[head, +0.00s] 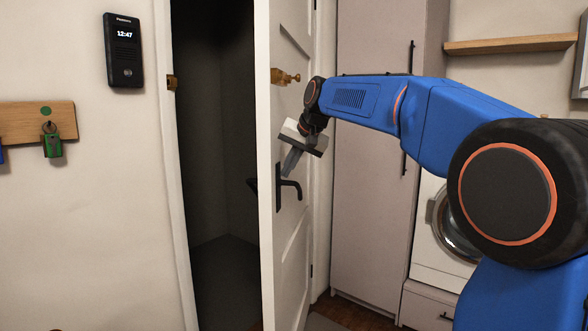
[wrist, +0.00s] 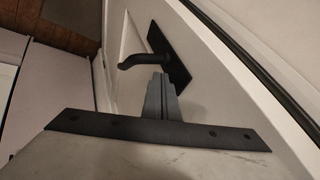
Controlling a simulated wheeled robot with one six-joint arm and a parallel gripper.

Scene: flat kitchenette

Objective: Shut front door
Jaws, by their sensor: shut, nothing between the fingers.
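The white front door (head: 292,245) stands open into the room, with a dark gap between its free edge and the frame (head: 170,180). A black lever handle (head: 288,188) sits on the door's room side, below a brass lock knob (head: 285,77). My gripper (head: 290,168) is shut and empty, close to the door face just above the handle. In the wrist view, the closed fingers (wrist: 150,95) point at the black handle (wrist: 145,58) and overlap its plate. I cannot tell whether they touch it or the door.
A brass strike (head: 172,83) is on the frame. A black intercom (head: 123,50) and a wooden key rack (head: 35,122) hang on the left wall. A tall cabinet (head: 375,200) stands right of the door, with a washing machine (head: 437,235) beyond. The doorway is dark and clear.

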